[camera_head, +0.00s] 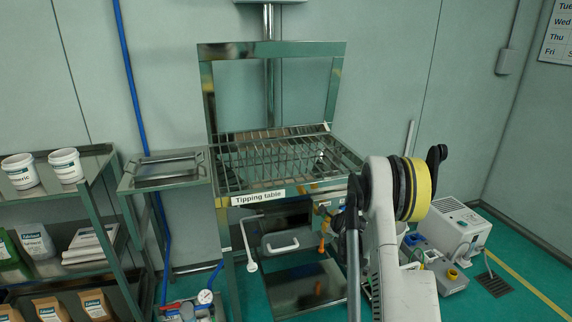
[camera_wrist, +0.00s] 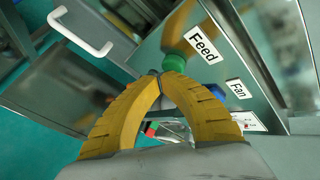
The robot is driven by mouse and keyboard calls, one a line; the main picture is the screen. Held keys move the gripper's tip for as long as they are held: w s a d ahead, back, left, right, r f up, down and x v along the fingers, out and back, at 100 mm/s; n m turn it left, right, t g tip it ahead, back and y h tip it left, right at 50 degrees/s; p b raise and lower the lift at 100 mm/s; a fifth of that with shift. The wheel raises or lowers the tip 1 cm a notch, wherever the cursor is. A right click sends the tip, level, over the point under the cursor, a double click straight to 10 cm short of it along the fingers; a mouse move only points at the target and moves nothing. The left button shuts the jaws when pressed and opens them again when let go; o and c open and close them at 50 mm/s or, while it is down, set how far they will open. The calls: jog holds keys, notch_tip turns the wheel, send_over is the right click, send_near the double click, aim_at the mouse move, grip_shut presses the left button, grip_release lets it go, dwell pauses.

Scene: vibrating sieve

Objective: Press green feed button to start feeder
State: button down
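The green feed button (camera_wrist: 174,63) shows in the wrist view, beside the white "Feed" label (camera_wrist: 204,43) on a metal panel. My gripper (camera_wrist: 161,77) has its yellow fingers curved together, with the tips meeting or almost meeting and nothing held between them. The tips are right at the button's near edge and overlap it in the picture. I cannot tell whether they touch it. A "Fan" label (camera_wrist: 239,89) is further along the panel. In the head view my arm covers part of the panel area, and the button cannot be made out.
The tipping table (camera_head: 258,197) with its wire rack stands in the middle. A white handle (camera_wrist: 81,34) sticks out near my left finger. A shelf with tubs (camera_head: 66,165) is at left. A white machine (camera_head: 446,232) stands on the floor at right.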

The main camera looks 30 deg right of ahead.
dwell(0.5)
jog(key=shift+w+d, duration=0.1)
jog(key=shift+w, duration=0.3)
jog(key=shift+s, duration=0.4)
jog(key=s+a, duration=0.1)
jog(key=s, duration=0.5)
jog(key=shift+a, duration=0.35)
jog(key=shift+w, duration=0.1)
dwell(1.3)
